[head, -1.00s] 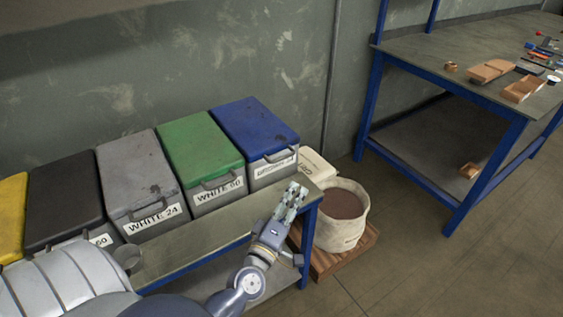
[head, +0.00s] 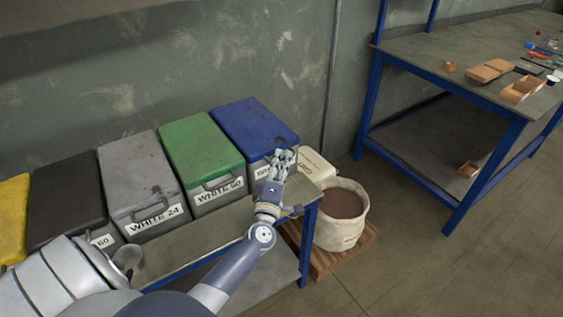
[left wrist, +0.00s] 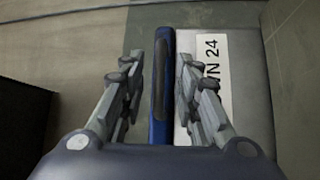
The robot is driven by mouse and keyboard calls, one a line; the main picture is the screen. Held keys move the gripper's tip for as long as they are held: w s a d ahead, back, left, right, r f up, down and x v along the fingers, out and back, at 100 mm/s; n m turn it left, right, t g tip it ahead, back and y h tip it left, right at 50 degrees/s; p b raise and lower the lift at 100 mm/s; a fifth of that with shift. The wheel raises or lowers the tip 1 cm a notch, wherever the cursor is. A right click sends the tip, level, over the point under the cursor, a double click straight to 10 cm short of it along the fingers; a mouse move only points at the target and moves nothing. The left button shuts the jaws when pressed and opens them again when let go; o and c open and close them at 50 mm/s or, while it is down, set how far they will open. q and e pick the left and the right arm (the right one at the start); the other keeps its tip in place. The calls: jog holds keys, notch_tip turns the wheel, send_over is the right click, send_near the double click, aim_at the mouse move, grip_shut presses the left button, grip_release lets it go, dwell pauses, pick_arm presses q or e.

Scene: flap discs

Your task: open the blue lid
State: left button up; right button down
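The blue lid (head: 248,124) lies closed on the bin at the right end of the row. My left gripper (head: 284,156) is at the front edge of this lid and hides its handle and part of the label. In the left wrist view the fingers of my left gripper (left wrist: 160,85) are apart, one on each side of the blue lid's edge (left wrist: 163,90). A dark bar runs along that edge. Contact with either finger cannot be told. My right gripper is not in view.
The green-lidded bin (head: 200,147) stands left of the blue one, then grey, black and yellow ones. The bins stand on a bench (head: 215,222) against the wall. A white bucket (head: 343,230) is on a wooden pallet at the right. A blue-framed table stands farther right.

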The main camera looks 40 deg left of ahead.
pick_arm(q)
jog(key=shift+w, duration=0.25)
grip_shut()
jog(key=shift+r, duration=0.1)
